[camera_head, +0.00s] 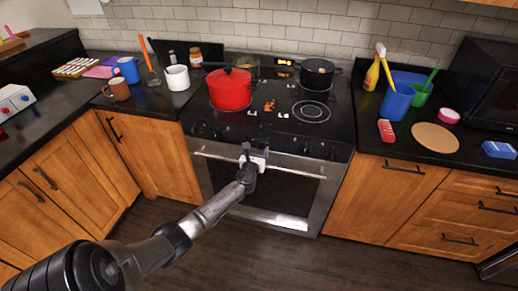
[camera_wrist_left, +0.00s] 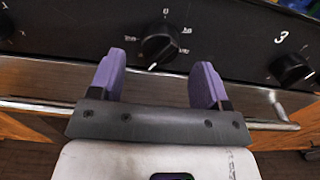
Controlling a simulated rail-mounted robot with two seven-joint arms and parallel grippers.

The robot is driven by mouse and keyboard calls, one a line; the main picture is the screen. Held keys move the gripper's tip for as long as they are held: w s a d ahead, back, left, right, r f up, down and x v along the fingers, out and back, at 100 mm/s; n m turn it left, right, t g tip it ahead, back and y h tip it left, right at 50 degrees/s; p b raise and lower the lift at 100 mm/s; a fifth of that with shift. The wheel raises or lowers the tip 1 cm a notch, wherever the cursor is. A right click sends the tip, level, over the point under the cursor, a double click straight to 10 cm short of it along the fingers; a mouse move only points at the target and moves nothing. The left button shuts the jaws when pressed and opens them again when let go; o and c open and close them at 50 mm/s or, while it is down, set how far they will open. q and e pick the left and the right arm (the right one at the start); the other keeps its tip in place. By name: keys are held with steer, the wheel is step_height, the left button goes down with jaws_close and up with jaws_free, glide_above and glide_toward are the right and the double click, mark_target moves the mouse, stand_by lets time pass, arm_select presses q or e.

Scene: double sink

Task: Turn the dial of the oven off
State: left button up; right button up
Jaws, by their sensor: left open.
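The oven (camera_head: 275,190) is dark and steel, with several black dials along its front panel in the head view. One round black dial (camera_wrist_left: 160,43) is at the top middle of the left wrist view, with a 0 mark above it and more marks around it. Its pointer setting is hard to read. My left gripper (camera_wrist_left: 160,62) is open. Its two purple fingers stand either side of the dial in that view, apparently just short of it. In the head view my left gripper (camera_head: 252,157) is before the oven's front and hides part of the panel. My right gripper is not in view.
The steel oven handle (camera_wrist_left: 265,124) runs just below the panel, behind the fingers. Another dial (camera_wrist_left: 292,69), marked 3, is to the right. A red pot (camera_head: 230,90) and a black pot (camera_head: 317,75) stand on the cooktop. The floor before the oven is clear.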

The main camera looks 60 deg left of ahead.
mark_target(259, 146)
arm_select(q)
steer(key=shift+b+x, duration=0.5)
steer(key=shift+x, duration=1)
steer(key=c, duration=0.9)
steer(key=shift+n, duration=0.3)
